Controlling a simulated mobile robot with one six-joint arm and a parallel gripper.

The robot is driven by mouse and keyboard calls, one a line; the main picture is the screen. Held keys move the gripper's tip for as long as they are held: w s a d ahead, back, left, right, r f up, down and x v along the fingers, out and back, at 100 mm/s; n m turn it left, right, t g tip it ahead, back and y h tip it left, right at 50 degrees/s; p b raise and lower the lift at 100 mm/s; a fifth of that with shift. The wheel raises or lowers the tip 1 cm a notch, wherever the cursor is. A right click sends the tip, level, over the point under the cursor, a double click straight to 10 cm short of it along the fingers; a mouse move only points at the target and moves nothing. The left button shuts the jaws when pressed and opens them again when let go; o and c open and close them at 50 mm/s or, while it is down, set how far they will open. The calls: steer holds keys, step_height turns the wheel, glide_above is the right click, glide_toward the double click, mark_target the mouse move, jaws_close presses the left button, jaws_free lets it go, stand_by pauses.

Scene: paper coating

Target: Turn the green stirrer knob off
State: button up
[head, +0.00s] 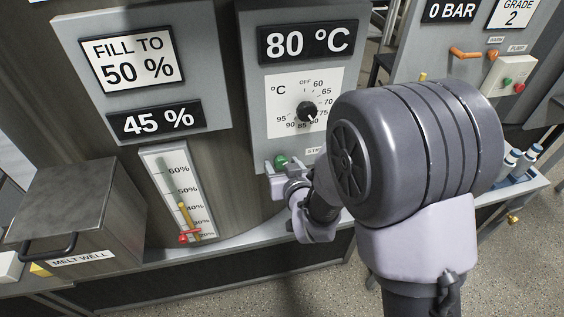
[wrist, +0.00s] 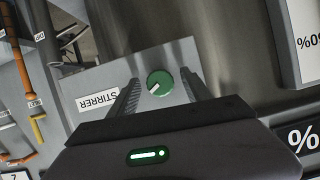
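The green stirrer knob (wrist: 160,83) sits on a grey panel beside the "STIRRER" label (wrist: 98,100) in the wrist view. It is round, with a white pointer mark aimed to the lower left in that view. My gripper (wrist: 158,88) is open, its two dark fingers on either side of the knob with gaps between. I cannot tell how deep the fingers reach around it. In the head view the knob (head: 281,161) shows just above my gripper (head: 279,172), and my arm covers part of the label.
Above the knob are a black temperature dial (head: 307,112) and an "80 °C" display (head: 308,41). A level gauge (head: 178,190) with a red valve (head: 190,237) and a melt well box (head: 75,215) stand left. Orange and yellow levers and push buttons are at right.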

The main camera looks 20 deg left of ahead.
jaws_close()
steer(key=shift+b, duration=0.5)
steer(key=shift+f+n+t+h+b, duration=0.15)
steer(key=shift+n+t+h+b, duration=0.15)
steer(key=shift+n+b, duration=0.4)
steer(key=n+h+b, duration=0.1)
steer(key=b, duration=0.1)
steer(key=shift+a+n+t+b, duration=0.1)
steer(key=shift+n+t+b, duration=0.2)
steer(key=shift+t, duration=0.1)
steer(key=n+t+h+b, duration=0.1)
steer(key=n+b, duration=0.1)
steer(key=n, duration=0.1)
steer(key=shift+a+n+t+h+b, duration=0.1)
steer(key=shift+n+t+h+b, duration=0.35)
steer(key=shift+n+t, duration=0.5)
steer(key=shift+r+n+h, duration=0.2)
steer(key=shift+n+h, duration=0.05)
steer(key=shift+n, duration=0.1)
